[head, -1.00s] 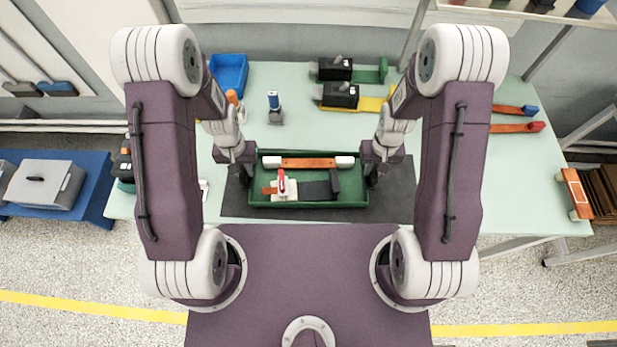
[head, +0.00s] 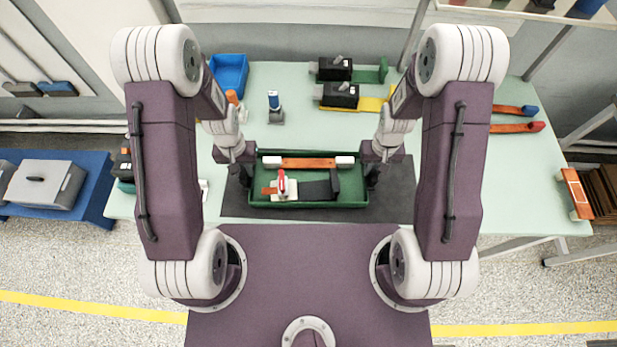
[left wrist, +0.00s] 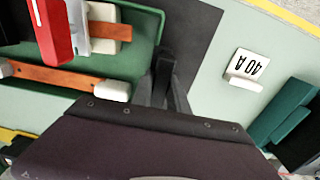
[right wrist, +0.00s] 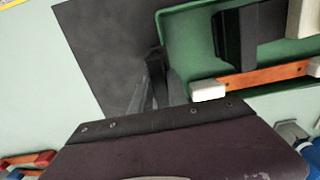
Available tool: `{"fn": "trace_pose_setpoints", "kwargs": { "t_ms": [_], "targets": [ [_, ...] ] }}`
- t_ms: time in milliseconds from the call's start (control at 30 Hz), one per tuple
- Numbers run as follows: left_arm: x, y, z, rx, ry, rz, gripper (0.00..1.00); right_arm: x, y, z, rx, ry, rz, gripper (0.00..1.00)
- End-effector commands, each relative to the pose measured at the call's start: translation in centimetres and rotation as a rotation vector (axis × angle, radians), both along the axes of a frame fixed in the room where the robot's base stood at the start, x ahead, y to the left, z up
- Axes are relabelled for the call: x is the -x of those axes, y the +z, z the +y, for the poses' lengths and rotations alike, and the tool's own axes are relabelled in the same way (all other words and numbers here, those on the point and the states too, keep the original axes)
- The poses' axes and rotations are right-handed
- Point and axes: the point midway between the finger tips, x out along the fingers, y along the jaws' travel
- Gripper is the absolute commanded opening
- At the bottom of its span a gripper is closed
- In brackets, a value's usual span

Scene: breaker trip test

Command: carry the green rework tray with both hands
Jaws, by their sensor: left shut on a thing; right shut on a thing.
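The green rework tray (head: 350,202) is in front of me over a dark mat, level as far as I can tell. It holds an orange-brown bar with white ends (head: 308,162), a white piece with a red lever (head: 282,184) and a black part (head: 322,188). My left gripper (head: 246,176) is shut on the tray's left wall, which also shows in the left wrist view (left wrist: 152,40). My right gripper (head: 371,176) is shut on its right wall, seen too in the right wrist view (right wrist: 185,50). The fingertips are partly hidden.
The dark mat (head: 400,200) lies on the pale green table (head: 440,120). Behind the tray stand a blue bin (head: 229,75), a blue-topped device (head: 274,108) and two black breaker units (head: 338,95). A white "40 A" card (left wrist: 247,68) lies left of the tray.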

Motion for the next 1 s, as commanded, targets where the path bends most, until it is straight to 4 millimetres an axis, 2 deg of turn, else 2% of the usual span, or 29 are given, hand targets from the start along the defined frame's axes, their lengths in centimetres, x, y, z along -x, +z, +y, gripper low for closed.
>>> {"fn": "trace_pose_setpoints", "kwargs": {
  "t_ms": [367,800,1000],
  "targets": [
    [-0.1,0.4,0.0,0.0,0.0,-0.002,0.0,0.0,0.4,0.0,0.0,0.0,-0.001,0.0],
    [-0.1,5.1,0.0,0.0,0.0,-0.002,0.0,0.0,5.1,0.0,0.0,0.0,-0.001,0.0],
    [-0.1,5.1,0.0,0.0,0.0,-0.002,0.0,0.0,5.1,0.0,0.0,0.0,0.0,0.0]
  ]
}}
